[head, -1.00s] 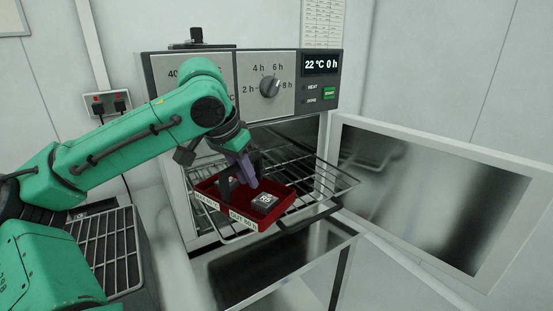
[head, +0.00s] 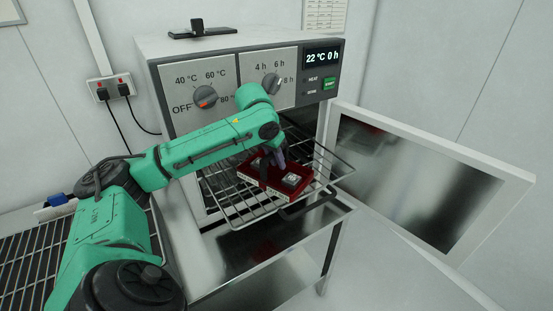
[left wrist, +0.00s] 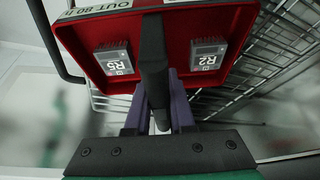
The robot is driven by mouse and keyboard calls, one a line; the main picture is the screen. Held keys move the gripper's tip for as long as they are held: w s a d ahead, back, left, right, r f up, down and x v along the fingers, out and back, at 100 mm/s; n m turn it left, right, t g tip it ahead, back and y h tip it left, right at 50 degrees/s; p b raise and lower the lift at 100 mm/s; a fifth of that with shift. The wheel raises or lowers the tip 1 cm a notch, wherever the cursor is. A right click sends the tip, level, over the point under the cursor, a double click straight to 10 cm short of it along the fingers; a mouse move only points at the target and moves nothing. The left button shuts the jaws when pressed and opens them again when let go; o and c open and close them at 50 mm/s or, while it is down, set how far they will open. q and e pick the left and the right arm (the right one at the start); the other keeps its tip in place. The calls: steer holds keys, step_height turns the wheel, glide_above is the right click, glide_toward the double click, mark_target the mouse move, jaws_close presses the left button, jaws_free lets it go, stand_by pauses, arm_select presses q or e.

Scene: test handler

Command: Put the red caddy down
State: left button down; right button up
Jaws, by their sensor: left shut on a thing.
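The red caddy (head: 273,182) is a shallow red tray with pale labels on its rim and a dark upright handle. It is at the pulled-out wire rack of the oven; I cannot tell whether it touches the wires. It also fills the top of the left wrist view (left wrist: 88,32). Two dark square parts, marked R5 (left wrist: 114,60) and R2 (left wrist: 207,55), sit in it on either side of the handle (left wrist: 152,65). My left gripper (head: 278,158) has its purple fingers shut on the handle from above. My right gripper is not in view.
The wire rack (head: 238,220) sticks out of the grey oven (head: 155,75), whose display reads 22 °C 0 h. The oven door (head: 490,195) stands open at the right. A steel surface (head: 250,255) lies below the rack. A dark grid (head: 30,260) is at the lower left.

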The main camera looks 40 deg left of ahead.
arm_select(q)
steer(key=c, duration=0.9)
jaws_free()
steer(key=shift+c, duration=0.2)
steer(key=shift+o, duration=0.9)
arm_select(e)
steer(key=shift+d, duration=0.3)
arm_select(q)
steer(key=v, duration=1.2)
steer(key=shift+d+r, duration=0.1)
steer(key=shift+w, duration=0.1)
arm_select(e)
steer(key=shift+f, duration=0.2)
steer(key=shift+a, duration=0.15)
